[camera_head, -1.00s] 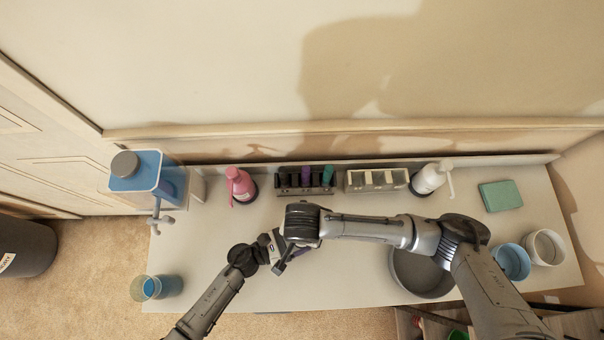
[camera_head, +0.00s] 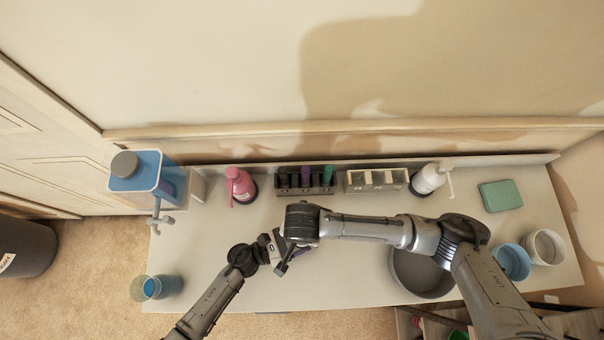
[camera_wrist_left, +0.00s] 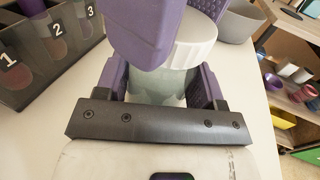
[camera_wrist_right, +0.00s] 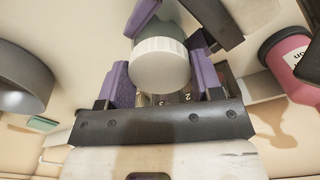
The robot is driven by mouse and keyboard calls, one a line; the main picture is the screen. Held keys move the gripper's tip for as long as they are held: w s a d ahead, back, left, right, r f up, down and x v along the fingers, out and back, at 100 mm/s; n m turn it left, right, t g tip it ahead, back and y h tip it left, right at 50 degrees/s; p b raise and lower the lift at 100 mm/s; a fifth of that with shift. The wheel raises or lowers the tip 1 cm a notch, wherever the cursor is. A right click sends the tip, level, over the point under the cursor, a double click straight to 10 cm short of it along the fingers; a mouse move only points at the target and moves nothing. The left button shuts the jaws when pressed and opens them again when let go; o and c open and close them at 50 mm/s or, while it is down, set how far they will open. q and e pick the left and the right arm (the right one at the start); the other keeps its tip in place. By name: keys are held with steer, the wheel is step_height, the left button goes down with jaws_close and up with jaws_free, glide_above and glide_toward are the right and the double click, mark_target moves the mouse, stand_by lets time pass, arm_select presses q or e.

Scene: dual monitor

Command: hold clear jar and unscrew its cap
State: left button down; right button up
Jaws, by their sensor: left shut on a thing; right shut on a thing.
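The clear jar has a pale green body (camera_wrist_left: 155,87) and a white ribbed cap (camera_wrist_left: 195,38). My left gripper (camera_wrist_left: 160,82) is shut on the jar's body, one purple finger on each side. The cap fills the space between the purple fingers of my right gripper (camera_wrist_right: 162,68), which is shut on it. The cap (camera_wrist_right: 160,62) faces the right wrist camera, with a bit of the jar (camera_wrist_right: 168,22) behind it. A right finger hides part of the cap in the left wrist view. In the head view, the arms mostly hide the jar.
A dark organiser (camera_head: 305,181) and a pale compartment box (camera_head: 376,180) stand at the table's back, between a pink pump bottle (camera_head: 240,184) and a white one (camera_head: 428,178). A grey bowl (camera_head: 420,275) lies under my right arm. A blue-filled glass (camera_head: 155,288) stands front left.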

steer(key=n, duration=1.4)
steer(key=shift+r, duration=0.1)
steer(key=n, duration=0.4)
steer(key=shift+n, duration=0.4)
steer(key=n, duration=0.8)
steer(key=shift+n, duration=0.4)
steer(key=n, duration=0.7)
steer(key=shift+n, duration=0.4)
